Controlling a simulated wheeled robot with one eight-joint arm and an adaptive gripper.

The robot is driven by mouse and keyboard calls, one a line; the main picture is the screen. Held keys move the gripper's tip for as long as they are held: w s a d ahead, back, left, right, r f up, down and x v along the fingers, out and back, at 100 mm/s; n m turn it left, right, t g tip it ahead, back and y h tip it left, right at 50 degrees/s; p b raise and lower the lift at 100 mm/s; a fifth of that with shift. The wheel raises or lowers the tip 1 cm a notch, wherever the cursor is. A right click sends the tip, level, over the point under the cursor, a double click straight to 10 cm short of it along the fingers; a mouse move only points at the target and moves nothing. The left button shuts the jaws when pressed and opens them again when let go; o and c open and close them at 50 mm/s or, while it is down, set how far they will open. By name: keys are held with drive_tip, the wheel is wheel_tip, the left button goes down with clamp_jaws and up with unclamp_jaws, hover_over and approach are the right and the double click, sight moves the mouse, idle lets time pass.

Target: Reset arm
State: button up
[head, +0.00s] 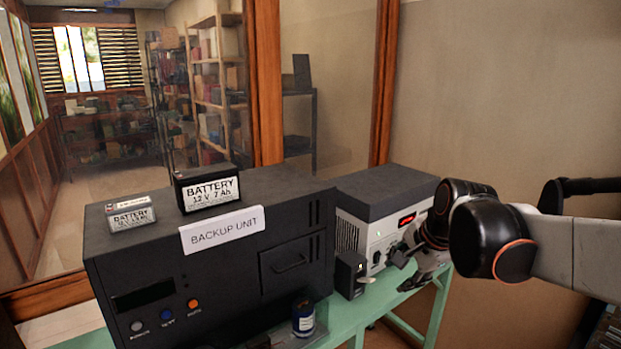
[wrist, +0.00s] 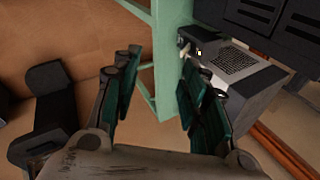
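My gripper (head: 412,268) is at the right in the head view, in front of the white power unit (head: 372,232) with a red display. Part of the gripper is dark against the unit and hard to make out there. In the wrist view my gripper (wrist: 160,88) has its two green-padded fingers spread wide apart. Nothing is held between them; the green bench (wrist: 172,50) and the floor show behind. My arm reaches in from the right edge of the head view.
The black backup unit (head: 205,265) stands on the green bench, with a black battery (head: 207,188) and a grey battery (head: 131,213) on top. A small black box (head: 349,274) and a blue jar (head: 303,318) stand near the front. A glass partition lies behind.

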drive_tip(key=s+f+n+t+h, duration=0.1)
drive_tip(key=s+f+n, duration=0.2)
drive_tip(key=s+n, duration=1.1)
drive_tip(key=shift+s+f, duration=0.2)
drive_tip(key=shift+s, duration=3.35)
